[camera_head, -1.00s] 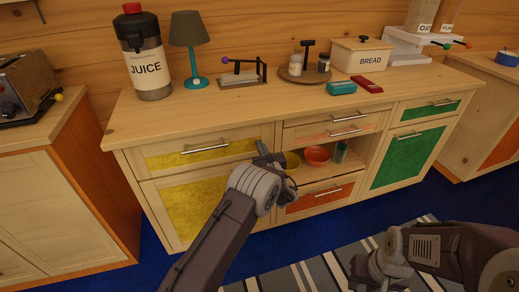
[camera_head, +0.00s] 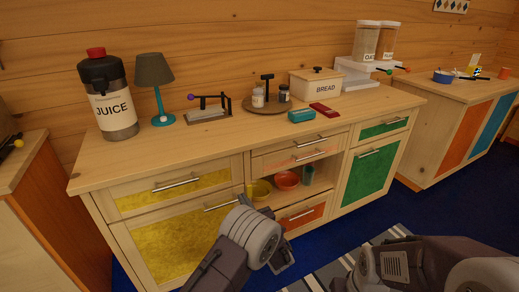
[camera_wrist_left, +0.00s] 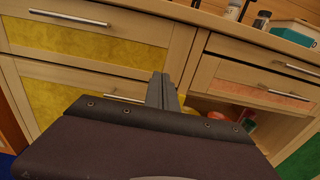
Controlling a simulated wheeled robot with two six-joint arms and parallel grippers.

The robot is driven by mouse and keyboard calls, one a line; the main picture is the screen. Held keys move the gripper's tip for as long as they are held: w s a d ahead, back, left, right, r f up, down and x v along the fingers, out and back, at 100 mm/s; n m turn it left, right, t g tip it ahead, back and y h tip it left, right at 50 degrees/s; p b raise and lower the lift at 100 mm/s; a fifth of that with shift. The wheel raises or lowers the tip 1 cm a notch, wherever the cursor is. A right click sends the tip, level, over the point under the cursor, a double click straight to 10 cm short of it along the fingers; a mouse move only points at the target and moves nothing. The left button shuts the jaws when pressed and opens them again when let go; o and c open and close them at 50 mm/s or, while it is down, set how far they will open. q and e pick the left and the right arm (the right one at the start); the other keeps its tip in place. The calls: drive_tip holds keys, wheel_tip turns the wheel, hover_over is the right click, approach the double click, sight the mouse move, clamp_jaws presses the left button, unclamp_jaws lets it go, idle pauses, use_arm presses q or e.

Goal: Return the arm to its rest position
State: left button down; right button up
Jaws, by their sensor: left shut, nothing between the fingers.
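My left arm comes in from the bottom of the head view, in front of the cabinet (camera_head: 240,160).
The open shelf holds a yellow bowl (camera_head: 260,190), a red bowl (camera_head: 287,180) and a green cup (camera_head: 308,175). A juice dispenser (camera_head: 112,108), lamp (camera_head: 155,75) and bread box (camera_head: 316,86) stand on the counter. Another counter (camera_head: 470,95) is at right. Blue floor shows below.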

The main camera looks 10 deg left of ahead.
use_arm(q)
drive_tip(key=s+a+r+n+g+y, duration=0.2)
drive_tip(key=a+r+n+g+y, duration=0.3)
drive_tip(key=a+r, duration=0.7)
drive_tip(key=s+a+f+n+g+h, duration=0.1)
drive_tip(key=s+a+f+n+g, duration=0.2)
drive_tip(key=s+a+n+g, duration=0.6)
drive_tip(key=s+f+n+g+h, duration=0.1)
drive_tip(key=s+f+n+h, duration=0.2)
drive_tip(key=s, duration=0.5)
drive_tip(key=s+f+n+h, duration=0.2)
drive_tip(key=s+f, duration=0.1)
drive_tip(key=s, duration=0.5)
drive_tip(key=s+d+f+n+h, duration=0.3)
drive_tip(key=d+f+n+h, duration=0.1)
drive_tip(key=d, duration=0.3)
drive_tip(key=s+d+f+n+h, duration=0.3)
drive_tip(key=d+n+h, duration=0.1)
drive_tip(key=d+n, duration=0.15)
wheel_tip(320, 180, up, 23)
drive_tip(key=w+d+n+t+p, duration=0.1)
drive_tip(key=w+d+p, duration=0.1)
drive_tip(key=p, duration=2.1)
drive_tip(key=shift+w+d+h, duration=0.25)
drive_tip(key=shift+d+h, duration=0.05)
drive_tip(key=shift+h, duration=0.1)
